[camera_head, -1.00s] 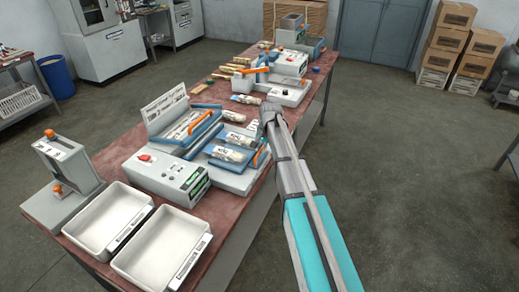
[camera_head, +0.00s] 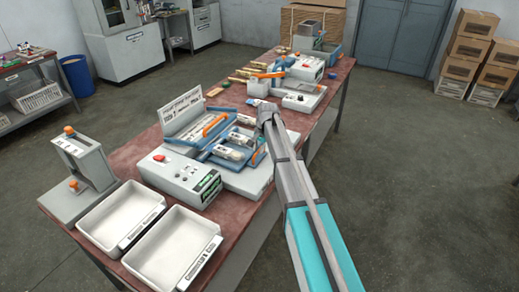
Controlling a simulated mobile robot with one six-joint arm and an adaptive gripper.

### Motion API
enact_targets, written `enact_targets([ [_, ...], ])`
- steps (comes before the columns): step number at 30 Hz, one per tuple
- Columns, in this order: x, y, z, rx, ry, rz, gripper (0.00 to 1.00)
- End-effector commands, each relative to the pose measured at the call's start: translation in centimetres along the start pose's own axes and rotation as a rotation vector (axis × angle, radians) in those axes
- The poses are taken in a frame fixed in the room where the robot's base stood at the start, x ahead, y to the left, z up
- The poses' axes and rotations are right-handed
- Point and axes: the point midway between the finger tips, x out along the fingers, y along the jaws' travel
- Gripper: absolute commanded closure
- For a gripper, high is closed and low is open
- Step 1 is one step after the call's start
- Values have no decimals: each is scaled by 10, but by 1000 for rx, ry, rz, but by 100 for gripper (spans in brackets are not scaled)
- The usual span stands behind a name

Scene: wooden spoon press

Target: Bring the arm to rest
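My arm reaches up from the bottom right over the near edge of the workbench (camera_head: 150,146). My gripper (camera_head: 262,140) is at its far end, above the right side of the press station with blue trays (camera_head: 222,152). The gripper is small and partly hidden by my own arm, so I cannot tell whether its fingers are open or shut. White labelled pieces (camera_head: 228,153) lie in the blue trays beside it. An orange handle (camera_head: 215,125) lies across the station.
A control box (camera_head: 178,176) and two empty white bins (camera_head: 172,250) stand at the bench's near left. A second machine (camera_head: 300,97) stands at the far end. Cardboard boxes (camera_head: 472,48) are stacked at the back right. The floor (camera_head: 420,180) right of the bench is clear.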

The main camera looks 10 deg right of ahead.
Motion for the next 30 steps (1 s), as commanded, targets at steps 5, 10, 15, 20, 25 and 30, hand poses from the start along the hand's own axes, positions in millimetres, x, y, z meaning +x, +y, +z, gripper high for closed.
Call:
enact_targets([
  [5,0,-4,0,-2,0,-5,49],
  [10,0,-2,0,-2,0,-2,49],
  [15,0,-1,0,-1,0,0,49],
  [20,-2,-1,0,-1,0,0,49],
  [25,-10,-3,0,-1,0,1,49],
  [30,-29,-6,0,-1,0,1,49],
])
